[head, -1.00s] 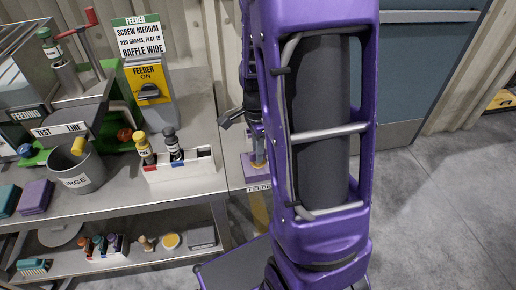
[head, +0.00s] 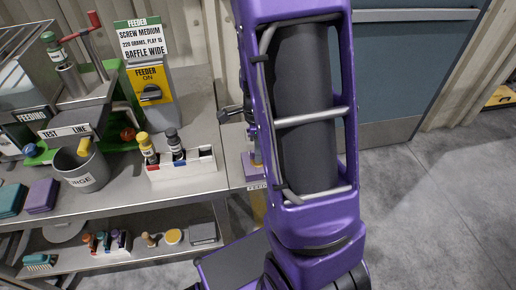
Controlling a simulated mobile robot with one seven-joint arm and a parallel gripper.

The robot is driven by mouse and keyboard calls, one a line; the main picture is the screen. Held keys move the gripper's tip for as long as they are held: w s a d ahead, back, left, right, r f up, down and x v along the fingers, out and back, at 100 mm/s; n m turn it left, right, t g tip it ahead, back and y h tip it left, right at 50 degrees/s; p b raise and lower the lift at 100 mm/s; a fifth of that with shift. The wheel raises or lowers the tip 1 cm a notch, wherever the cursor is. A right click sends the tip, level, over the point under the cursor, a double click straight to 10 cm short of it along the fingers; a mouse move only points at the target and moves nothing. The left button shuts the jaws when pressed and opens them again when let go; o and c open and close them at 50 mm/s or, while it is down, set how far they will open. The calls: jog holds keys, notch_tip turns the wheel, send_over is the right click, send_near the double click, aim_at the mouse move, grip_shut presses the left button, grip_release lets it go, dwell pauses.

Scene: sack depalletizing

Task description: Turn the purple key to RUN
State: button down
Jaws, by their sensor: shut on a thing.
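A purple-topped box (head: 250,167) with a white label on its front edge stands at the right end of the bench. Its right part is hidden behind my purple arm. My gripper (head: 257,156) is down at this box, mostly covered by the arm; only a narrow strip of it shows. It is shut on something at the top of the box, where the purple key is. The key itself and its turned position cannot be made out. A dark lever-like part (head: 231,113) sticks out left of the arm, above the box.
The grey bench holds a white tray (head: 182,166) with a yellow-capped and a dark bottle, a grey PURGE bucket (head: 82,168), and a feeder switch panel (head: 150,88) reading FEEDER ON. A lower shelf carries small items. Open floor (head: 430,210) lies right.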

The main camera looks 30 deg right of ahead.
jog(key=shift+r, duration=0.1)
jog(key=shift+m+p, duration=0.4)
jog(key=shift+n, duration=0.8)
jog(key=c, duration=0.8)
grip_release()
notch_tip(320, 180, up, 17)
jog(key=shift+r, duration=0.15)
